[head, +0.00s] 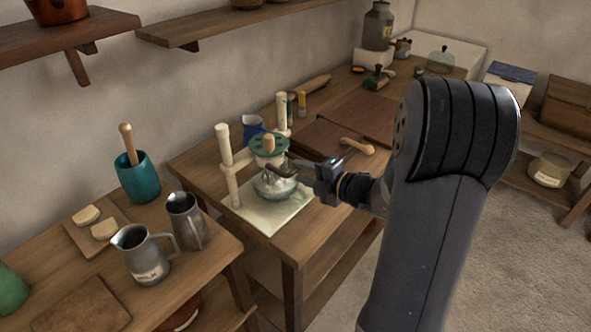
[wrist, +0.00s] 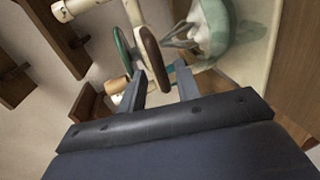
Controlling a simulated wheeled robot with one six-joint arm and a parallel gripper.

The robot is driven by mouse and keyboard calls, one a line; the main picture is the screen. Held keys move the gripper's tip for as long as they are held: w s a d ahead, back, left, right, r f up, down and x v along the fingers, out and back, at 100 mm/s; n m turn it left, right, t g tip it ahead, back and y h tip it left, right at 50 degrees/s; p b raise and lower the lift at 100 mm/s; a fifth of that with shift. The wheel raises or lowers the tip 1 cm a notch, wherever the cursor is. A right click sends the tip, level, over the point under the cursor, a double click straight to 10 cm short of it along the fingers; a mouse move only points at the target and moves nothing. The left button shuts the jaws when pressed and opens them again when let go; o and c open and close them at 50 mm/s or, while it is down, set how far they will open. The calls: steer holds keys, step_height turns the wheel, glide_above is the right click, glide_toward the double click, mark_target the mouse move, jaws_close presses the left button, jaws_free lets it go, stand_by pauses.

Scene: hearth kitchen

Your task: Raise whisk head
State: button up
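The whisk stand has two cream posts (head: 229,165) on a pale base (head: 262,215). Its whisk head (head: 268,148) is a green disc with a wooden knob on top, set low over a glass bowl (head: 274,184). The bowl, with pale contents and whisk wires, also shows in the wrist view (wrist: 218,30). A dark brown handle (wrist: 152,58) sticks out beside the green disc (wrist: 124,50). My gripper (wrist: 160,68) is open, its fingers apart, with the handle in line with the gap between them. I cannot tell whether they touch it.
Two metal jugs (head: 147,257) and a teal crock (head: 137,178) stand on the table at left. A blue mug (head: 252,127) is behind the stand. A wooden board (head: 330,143) and a rolling pin (head: 311,86) lie further back. Shelves (head: 215,25) hang above.

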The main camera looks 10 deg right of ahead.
mark_target(275, 158)
steer(key=shift+x, duration=1.45)
jaws_close()
